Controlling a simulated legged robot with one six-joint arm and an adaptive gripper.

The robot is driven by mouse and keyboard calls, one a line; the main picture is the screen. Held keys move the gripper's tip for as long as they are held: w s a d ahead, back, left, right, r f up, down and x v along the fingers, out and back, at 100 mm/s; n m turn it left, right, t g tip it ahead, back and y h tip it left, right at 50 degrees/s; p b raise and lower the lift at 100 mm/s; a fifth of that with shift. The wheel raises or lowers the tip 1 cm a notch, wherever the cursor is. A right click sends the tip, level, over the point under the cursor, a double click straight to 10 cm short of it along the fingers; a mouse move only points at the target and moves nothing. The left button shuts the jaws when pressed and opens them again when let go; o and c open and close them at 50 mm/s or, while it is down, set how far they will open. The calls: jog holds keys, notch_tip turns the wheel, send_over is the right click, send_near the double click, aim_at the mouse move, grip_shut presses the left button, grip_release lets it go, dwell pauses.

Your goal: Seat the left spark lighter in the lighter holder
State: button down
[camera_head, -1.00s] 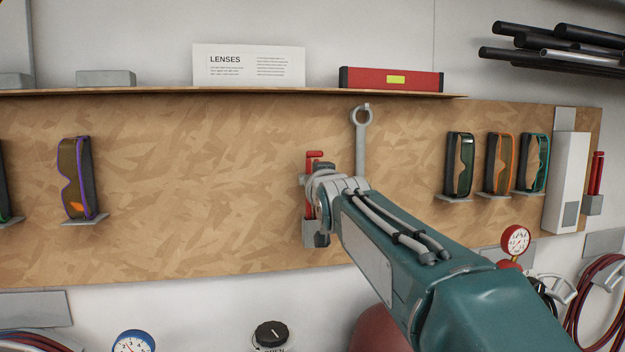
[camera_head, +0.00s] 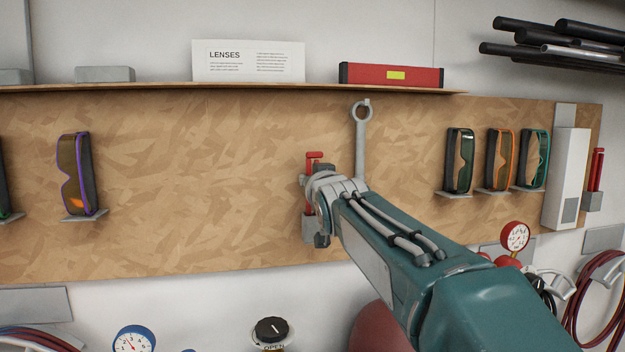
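A red spark lighter (camera_head: 314,157) stands upright against the wood board, left of the hanging wrench. My gripper (camera_head: 309,182) is at its middle, and my wrist covers much of both. The fingers are mostly hidden, so I cannot tell whether they are open or shut on the lighter. A grey lighter holder (camera_head: 307,228) shows under the lighter, partly behind my wrist; how deep the lighter's lower end sits in it is hidden. Another red lighter (camera_head: 597,170) stands in a grey holder (camera_head: 593,202) at the far right.
A wrench (camera_head: 361,125) hangs close to the right of my gripper. A shelf (camera_head: 250,90) runs above. Goggles (camera_head: 460,162) and a white box (camera_head: 568,180) are on the right of the board.

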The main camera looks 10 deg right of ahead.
jog(key=shift+f, duration=0.1)
jog(key=shift+c, duration=1.7)
grip_release()
jog(key=s, duration=1.2)
jog(key=shift+f, duration=0.1)
